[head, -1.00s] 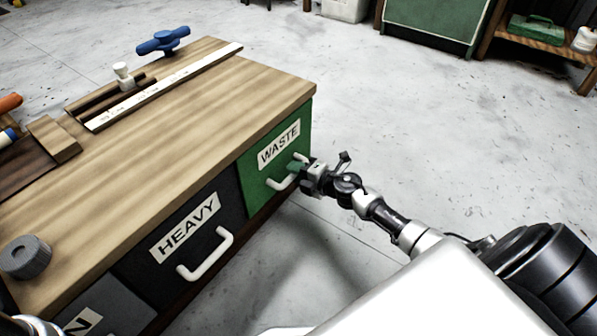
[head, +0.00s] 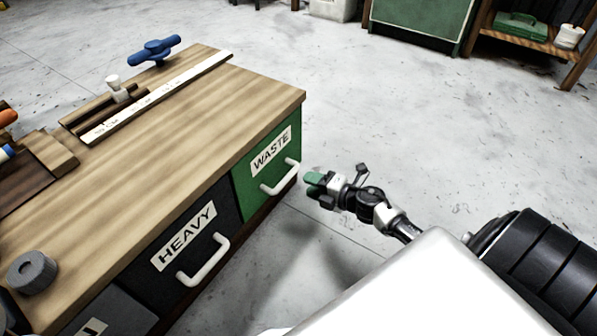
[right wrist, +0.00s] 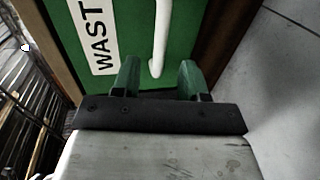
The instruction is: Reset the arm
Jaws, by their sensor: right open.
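My right gripper (head: 311,183) is open and empty in the head view, just right of the green WASTE drawer (head: 249,199) and clear of its white handle (head: 280,177). In the right wrist view its two green fingers (right wrist: 158,82) are spread apart, with the drawer front (right wrist: 135,40) and the white handle (right wrist: 161,35) beyond them. The WASTE drawer looks shut. My left gripper is not seen.
The wooden workbench (head: 150,190) fills the left. It bears a blue knob (head: 155,52), a white ruler strip (head: 160,97) and a grey cylinder (head: 32,271). The black HEAVY drawer (head: 170,277) is beside the green one. Open grey floor (head: 400,110) lies to the right.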

